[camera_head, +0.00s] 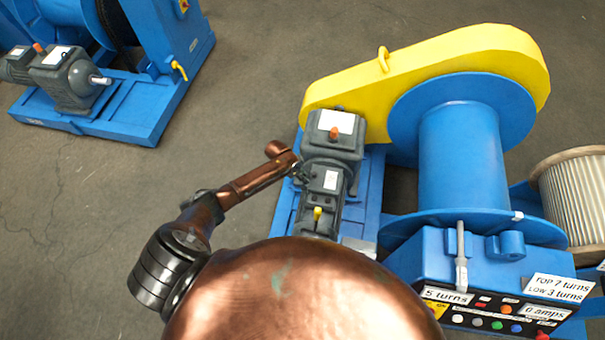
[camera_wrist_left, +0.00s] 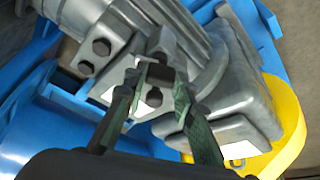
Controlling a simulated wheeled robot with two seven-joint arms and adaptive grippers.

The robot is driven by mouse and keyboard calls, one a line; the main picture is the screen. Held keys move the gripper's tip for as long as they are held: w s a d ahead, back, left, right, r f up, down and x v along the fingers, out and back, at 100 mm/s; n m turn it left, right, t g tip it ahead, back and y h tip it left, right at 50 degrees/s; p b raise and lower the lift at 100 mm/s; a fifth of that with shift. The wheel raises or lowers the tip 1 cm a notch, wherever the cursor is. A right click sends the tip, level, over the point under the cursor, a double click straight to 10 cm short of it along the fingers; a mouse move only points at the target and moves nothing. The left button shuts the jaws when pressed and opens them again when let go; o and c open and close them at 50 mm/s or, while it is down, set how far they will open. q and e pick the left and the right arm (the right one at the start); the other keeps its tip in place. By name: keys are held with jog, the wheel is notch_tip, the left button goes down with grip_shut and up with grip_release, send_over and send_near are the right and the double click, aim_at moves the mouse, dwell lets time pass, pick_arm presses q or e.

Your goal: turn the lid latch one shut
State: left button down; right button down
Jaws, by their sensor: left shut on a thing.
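My left gripper (camera_head: 298,172) reaches in from the left to the near-left side of the grey motor and gearbox unit (camera_head: 333,150). In the left wrist view its two fingers (camera_wrist_left: 164,84) are closed around a small dark piece (camera_wrist_left: 161,72) next to the grey housing (camera_wrist_left: 228,92). This piece appears to be lid latch one, but the fingers cover part of it and its turn angle cannot be read. The yellow chain guard (camera_head: 430,62) lies behind the gearbox. It also shows in the left wrist view (camera_wrist_left: 294,115). My right gripper is not in view.
A blue winch drum (camera_head: 462,155) stands right of the motor, with a control box (camera_head: 490,275) in front. A rope reel (camera_head: 575,195) is at the far right. Another blue machine (camera_head: 140,110) stands at the upper left. The floor between the machines is clear.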

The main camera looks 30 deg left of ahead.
pick_arm(q)
jog(key=n+p, duration=0.2)
jog(key=n+y+p, duration=0.1)
jog(key=shift+s+d+r+n+t+p, duration=0.15)
jog(key=shift+s+r+n+t+p, duration=0.05)
jog(key=shift+n+t+p, duration=0.2)
jog(key=n+p, duration=0.1)
jog(key=n+y+p, duration=0.1)
jog(key=n, duration=0.1)
jog(key=shift+s+d+f+n+y+p, duration=0.1)
jog(key=shift+n+y+p, duration=0.2)
jog(key=shift+f+n+y+p, duration=0.1)
jog(key=shift+n+y+p, duration=0.3)
jog(key=shift+n, duration=0.7)
jog(key=shift+n+y, duration=0.4)
jog(key=shift+n, duration=0.7)
jog(key=c, duration=1.6)
grip_release()
